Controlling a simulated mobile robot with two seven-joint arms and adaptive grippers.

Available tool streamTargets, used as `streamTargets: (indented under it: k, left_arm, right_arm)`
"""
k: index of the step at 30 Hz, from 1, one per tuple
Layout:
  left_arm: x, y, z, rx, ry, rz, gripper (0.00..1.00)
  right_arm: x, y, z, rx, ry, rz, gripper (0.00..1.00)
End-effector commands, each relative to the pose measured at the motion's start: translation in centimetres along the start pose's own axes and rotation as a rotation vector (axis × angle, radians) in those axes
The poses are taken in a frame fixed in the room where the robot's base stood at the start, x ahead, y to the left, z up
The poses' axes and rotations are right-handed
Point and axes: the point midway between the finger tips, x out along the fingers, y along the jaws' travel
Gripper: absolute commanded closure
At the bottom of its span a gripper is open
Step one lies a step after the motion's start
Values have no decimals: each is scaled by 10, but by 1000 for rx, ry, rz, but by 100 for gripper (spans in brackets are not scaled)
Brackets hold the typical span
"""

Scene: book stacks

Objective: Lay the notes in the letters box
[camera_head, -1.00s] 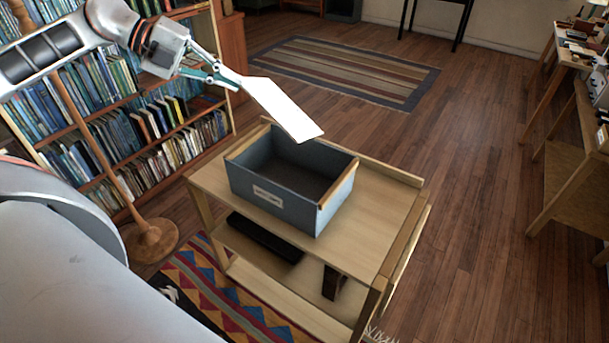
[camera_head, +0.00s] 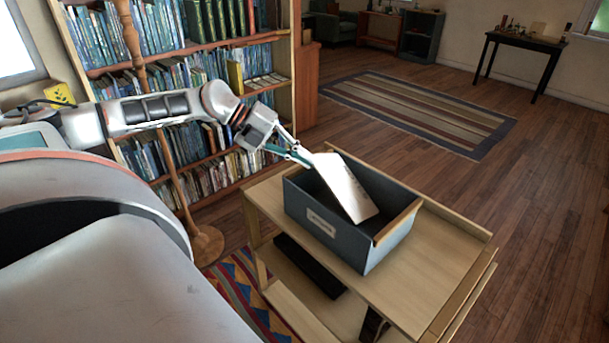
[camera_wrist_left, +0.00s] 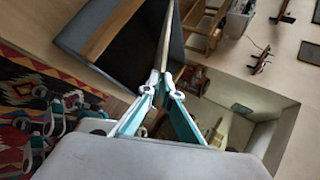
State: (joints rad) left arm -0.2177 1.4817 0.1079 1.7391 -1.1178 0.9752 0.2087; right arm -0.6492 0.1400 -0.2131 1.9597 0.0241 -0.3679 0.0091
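The letters box (camera_head: 325,224) is an open blue-grey box with a label on its front, standing on the top of a wooden trolley (camera_head: 430,290). The notes (camera_head: 346,187) show as a thin white sheet or stack, tilted, with the lower end down inside the box opening. My left gripper (camera_head: 306,158) is shut on the near upper end of the notes, at the box's left rim. In the left wrist view the fingers (camera_wrist_left: 160,85) close on the notes, seen edge-on (camera_wrist_left: 165,40), beside the dark inside of the box (camera_wrist_left: 135,50).
A bookshelf (camera_head: 200,60) stands behind my left arm, with a wooden pole stand (camera_head: 205,243) in front of it. A dark object (camera_head: 308,265) lies on the trolley's lower shelf. The trolley top right of the box is bare. A striped rug (camera_head: 420,108) lies beyond.

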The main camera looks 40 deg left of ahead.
Motion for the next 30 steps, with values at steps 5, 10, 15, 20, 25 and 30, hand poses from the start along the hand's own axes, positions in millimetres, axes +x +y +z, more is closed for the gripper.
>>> streamTargets:
  k: [5,10,15,20,25,30]
  left_arm:
    - [12,16,0,-3,1,0,100]
    - [25,34,0,-2,1,0,100]
    - [24,33,0,1,0,-1,100]
    - [25,34,0,0,0,-1,100]
    - [26,36,0,0,0,0,79]
    - [26,36,0,0,0,0,79]
  right_arm:
    - [4,-2,7,2,0,-1,100]
    - [9,-4,19,3,-9,-3,100]
    - [8,-3,18,2,-10,-2,100]
    - [9,-3,19,1,-10,-2,100]
    - [9,-3,20,1,-11,-2,100]
    - [9,-3,19,1,-11,-1,100]
